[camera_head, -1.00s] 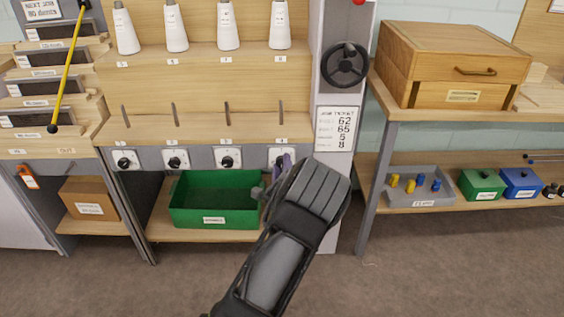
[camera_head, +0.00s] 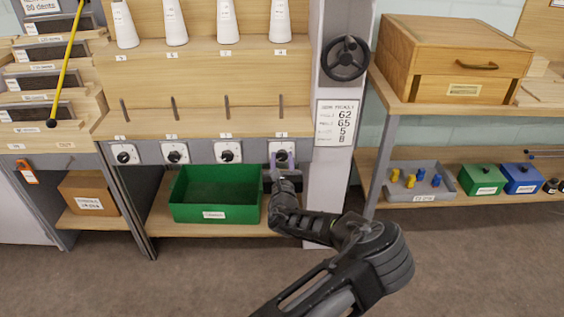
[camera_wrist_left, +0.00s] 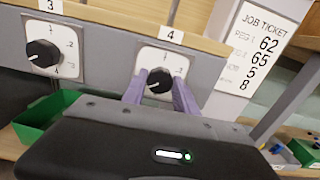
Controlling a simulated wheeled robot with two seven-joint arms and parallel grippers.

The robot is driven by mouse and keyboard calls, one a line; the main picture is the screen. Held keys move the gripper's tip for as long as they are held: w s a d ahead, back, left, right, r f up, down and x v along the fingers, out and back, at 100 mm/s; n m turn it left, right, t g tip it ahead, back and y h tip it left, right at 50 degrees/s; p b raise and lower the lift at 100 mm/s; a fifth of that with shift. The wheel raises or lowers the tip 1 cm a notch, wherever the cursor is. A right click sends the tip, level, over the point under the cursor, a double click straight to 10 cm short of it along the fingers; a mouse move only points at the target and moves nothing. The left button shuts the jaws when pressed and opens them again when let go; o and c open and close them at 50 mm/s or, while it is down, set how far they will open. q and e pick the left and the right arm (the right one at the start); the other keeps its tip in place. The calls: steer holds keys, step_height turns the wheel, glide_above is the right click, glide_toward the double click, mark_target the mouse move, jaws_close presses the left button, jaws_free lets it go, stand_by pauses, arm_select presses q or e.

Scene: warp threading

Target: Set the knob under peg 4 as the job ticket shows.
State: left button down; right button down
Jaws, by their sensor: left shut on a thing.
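The black knob under peg 4 (camera_wrist_left: 158,80) sits on a white dial plate in the left wrist view, with a few marks around it. My left gripper (camera_wrist_left: 159,92) has its two purple fingers on either side of this knob and is shut on it. Where the knob points is hard to tell. The job ticket (camera_wrist_left: 262,45) hangs to the right on the grey post; its lines end in 62, 65, 5 and 8. My right gripper is not in view.
The knob under peg 3 (camera_wrist_left: 43,53) is beside it to the left, with more knobs further left. A green bin (camera_head: 215,213) stands on the shelf below. A black handwheel (camera_head: 345,58) is on the post above the ticket.

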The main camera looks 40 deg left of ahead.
arm_select(q)
steer(key=shift+m, duration=0.5)
steer(key=c, duration=1)
jaws_free()
steer(key=shift+o, duration=0.2)
steer(key=v, duration=0.7)
steer(key=shift+s+d+p, duration=0.3)
